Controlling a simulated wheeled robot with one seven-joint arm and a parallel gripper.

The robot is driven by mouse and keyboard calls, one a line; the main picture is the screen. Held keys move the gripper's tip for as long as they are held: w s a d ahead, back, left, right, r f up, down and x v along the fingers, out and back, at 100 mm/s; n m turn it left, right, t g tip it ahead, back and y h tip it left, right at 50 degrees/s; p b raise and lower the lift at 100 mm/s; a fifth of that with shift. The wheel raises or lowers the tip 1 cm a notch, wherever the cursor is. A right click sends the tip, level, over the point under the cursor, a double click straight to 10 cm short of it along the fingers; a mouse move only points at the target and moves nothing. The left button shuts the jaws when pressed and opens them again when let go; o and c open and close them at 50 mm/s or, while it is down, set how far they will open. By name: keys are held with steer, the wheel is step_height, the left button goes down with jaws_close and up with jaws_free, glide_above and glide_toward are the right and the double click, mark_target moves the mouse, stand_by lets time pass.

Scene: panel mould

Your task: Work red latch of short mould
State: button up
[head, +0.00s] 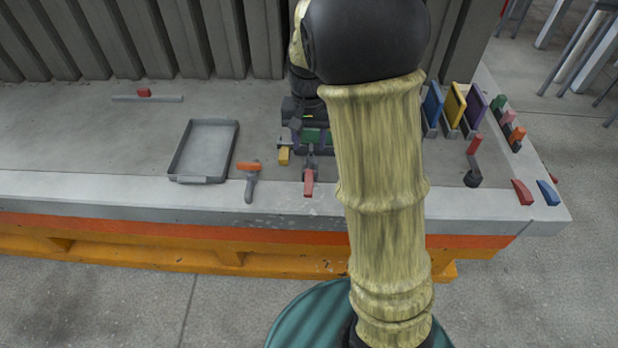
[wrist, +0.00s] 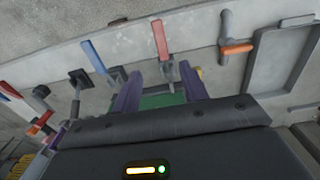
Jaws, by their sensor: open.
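The red latch (head: 309,184) has a red handle and a grey base, and sits on the near side of the mould, its handle pointing to the table's front edge. In the wrist view the red latch (wrist: 159,38) stands just beyond my fingertips, apart from them. My gripper (wrist: 160,82) is open, its two purple fingers spread over the mould, with a green surface (wrist: 160,101) showing between them. In the head view my gripper (head: 310,142) is partly hidden by dark wrist parts. Much of the mould is hidden under the gripper and behind my arm.
A blue-handled latch (wrist: 93,56) stands beside the red one. A yellow piece (head: 284,155) is just left of the red latch. An orange-handled trowel (head: 249,180) and a grey tray (head: 170,166) lie further left. Coloured panels (head: 453,106) stand at right.

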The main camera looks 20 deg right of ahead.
mark_target(309, 182)
step_height(309, 182, down, 15)
steer(key=shift+r, duration=0.2)
stand_by(0.3)
jaws_close()
